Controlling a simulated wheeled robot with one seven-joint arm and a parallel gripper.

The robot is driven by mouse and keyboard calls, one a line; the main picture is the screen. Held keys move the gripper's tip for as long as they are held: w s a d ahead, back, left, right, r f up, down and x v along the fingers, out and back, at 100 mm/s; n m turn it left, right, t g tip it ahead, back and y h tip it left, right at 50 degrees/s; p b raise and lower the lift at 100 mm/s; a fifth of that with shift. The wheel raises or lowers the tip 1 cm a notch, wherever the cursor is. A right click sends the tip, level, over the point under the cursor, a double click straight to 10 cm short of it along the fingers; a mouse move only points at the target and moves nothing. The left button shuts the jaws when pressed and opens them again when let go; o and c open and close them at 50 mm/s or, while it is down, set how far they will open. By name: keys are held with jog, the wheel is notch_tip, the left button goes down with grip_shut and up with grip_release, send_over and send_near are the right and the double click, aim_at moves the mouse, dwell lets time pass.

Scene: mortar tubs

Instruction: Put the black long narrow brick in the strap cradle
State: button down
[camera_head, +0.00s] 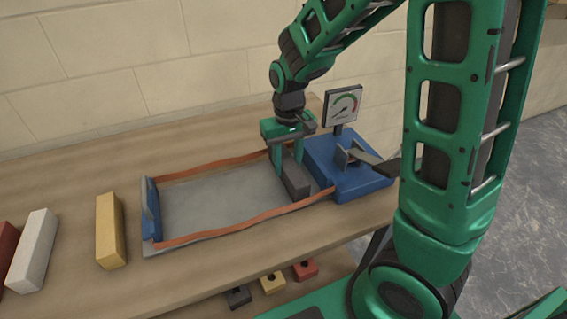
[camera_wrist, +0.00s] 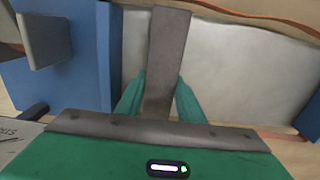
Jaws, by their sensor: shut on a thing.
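The black long narrow brick (camera_head: 295,180) looks dark grey and is between the green fingers of my gripper (camera_head: 285,160). My gripper is shut on it. In the wrist view the brick (camera_wrist: 168,45) extends away between the fingertips (camera_wrist: 158,100). The strap cradle (camera_head: 205,204) has a grey bed, orange straps along both long sides and blue ends. The brick is over the right end of the bed, beside the blue right block. I cannot tell whether its underside touches the bed. The cradle bed also shows in the wrist view (camera_wrist: 235,70).
A yellow brick (camera_head: 110,231), a white brick (camera_head: 33,250) and a red brick (camera_head: 6,245) lie left. Small coloured blocks (camera_head: 271,283) sit below the front edge.

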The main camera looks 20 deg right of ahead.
jog(key=shift+f, duration=0.35)
jog(key=c, duration=1.1)
grip_release()
notch_tip(320, 180, up, 11)
jog(key=shift+f, duration=0.15)
